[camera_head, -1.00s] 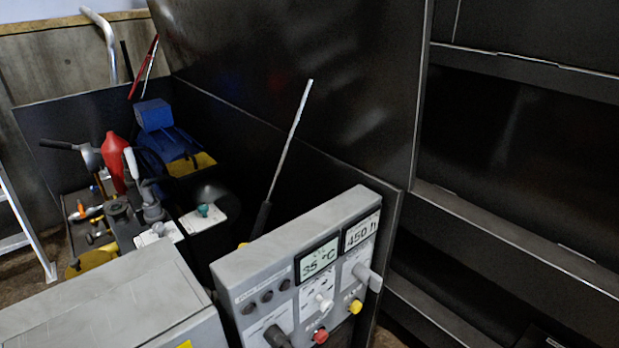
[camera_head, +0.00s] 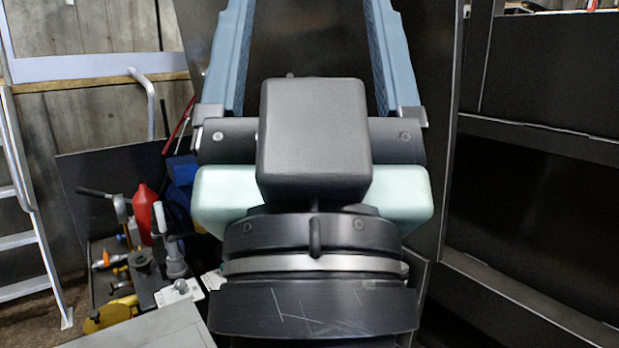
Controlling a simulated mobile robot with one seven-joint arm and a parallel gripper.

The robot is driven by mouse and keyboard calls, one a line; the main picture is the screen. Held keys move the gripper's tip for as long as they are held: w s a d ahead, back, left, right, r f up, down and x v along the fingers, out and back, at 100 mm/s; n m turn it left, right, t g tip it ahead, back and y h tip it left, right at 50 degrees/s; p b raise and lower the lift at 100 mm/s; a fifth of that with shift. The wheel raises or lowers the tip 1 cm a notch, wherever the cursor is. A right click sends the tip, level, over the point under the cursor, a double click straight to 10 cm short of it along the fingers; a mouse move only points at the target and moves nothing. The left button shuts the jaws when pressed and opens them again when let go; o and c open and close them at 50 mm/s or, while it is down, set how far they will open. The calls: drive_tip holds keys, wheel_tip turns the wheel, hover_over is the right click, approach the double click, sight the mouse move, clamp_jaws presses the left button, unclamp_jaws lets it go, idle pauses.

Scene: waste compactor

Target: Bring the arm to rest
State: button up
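My gripper (camera_head: 310,20) fills the middle of the head view, close to the camera. Its two blue fingers stand wide apart and run up to the top edge of the picture. Nothing shows between them except the dark panel behind, so it is open and empty. My black wrist and the pale green and black gripper body show below the fingers. The fingertips reach the top edge and may be cut off. My gripper hides the grey control box with its displays and knobs.
A dark panel (camera_head: 440,150) stands behind my gripper, with dark shelving (camera_head: 540,135) at right. At left are a red funnel-like part (camera_head: 144,210), valves, a blue object (camera_head: 180,190) and a ladder (camera_head: 35,215). A grey box top (camera_head: 160,330) lies at lower left.

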wheel_tip(320, 180, up, 31)
drive_tip(key=p, duration=3)
drive_tip(key=shift+s+r+p, duration=0.15)
drive_tip(key=shift+s+p, duration=0.1)
drive_tip(key=shift+p, duration=0.15)
